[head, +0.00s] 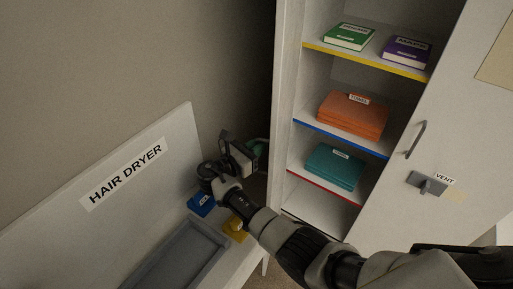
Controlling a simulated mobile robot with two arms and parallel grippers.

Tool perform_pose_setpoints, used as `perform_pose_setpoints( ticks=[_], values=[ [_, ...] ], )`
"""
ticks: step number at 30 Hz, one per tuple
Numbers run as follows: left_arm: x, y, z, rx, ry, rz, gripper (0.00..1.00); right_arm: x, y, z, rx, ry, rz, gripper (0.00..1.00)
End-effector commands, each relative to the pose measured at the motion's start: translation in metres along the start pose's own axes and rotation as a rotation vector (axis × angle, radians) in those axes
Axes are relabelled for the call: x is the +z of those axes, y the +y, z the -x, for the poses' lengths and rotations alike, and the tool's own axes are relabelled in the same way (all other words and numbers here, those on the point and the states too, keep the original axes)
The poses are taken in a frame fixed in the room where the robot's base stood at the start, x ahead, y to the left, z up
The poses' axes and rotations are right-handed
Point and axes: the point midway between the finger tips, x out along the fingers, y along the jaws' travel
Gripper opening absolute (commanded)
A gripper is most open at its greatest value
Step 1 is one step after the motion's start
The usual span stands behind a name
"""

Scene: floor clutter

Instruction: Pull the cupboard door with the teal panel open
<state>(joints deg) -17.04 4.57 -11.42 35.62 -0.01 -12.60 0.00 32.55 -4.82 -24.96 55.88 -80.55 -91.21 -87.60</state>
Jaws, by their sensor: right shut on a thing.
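No teal panel on a door can be made out. An open-fronted cupboard (287,100) stands right of centre, with a pale door (470,130) at its right. This door has a grey bar handle (416,139) and a tan panel (497,62). My right arm reaches in from the lower right, across the cupboard's lower front. My right gripper (248,150) is left of the cupboard, away from that handle. It is shut on a small dark green thing (263,143), mostly hidden by the gripper. My left gripper is out of view.
Shelves hold a green book (348,37), a purple book (405,51), orange towels (352,115) and a teal folded stack (334,167). A grey tray (178,258), blue block (201,203) and yellow block (236,230) lie below the HAIR DRYER board (125,172).

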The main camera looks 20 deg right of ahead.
Motion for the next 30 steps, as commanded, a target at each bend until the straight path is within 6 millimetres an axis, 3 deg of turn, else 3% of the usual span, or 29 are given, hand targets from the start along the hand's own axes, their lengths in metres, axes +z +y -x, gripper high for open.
perform_pose_setpoints(
  ticks=[13,14,18,26,30],
  values=[
    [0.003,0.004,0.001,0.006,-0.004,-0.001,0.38,0.002,0.001,-0.003,-0.001,-0.001,-0.002,0.00],
    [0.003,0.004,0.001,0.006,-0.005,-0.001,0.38,0.002,0.001,-0.003,-0.001,-0.001,-0.002,0.15],
    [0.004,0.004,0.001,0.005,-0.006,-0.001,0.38,0.002,0.001,-0.002,-0.001,-0.001,-0.002,0.36],
    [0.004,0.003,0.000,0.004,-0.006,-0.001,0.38,0.001,0.001,-0.001,0.000,0.000,-0.001,0.36],
    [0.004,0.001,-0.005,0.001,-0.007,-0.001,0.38,-0.002,0.001,0.011,0.000,0.000,-0.002,0.36]
  ],
)
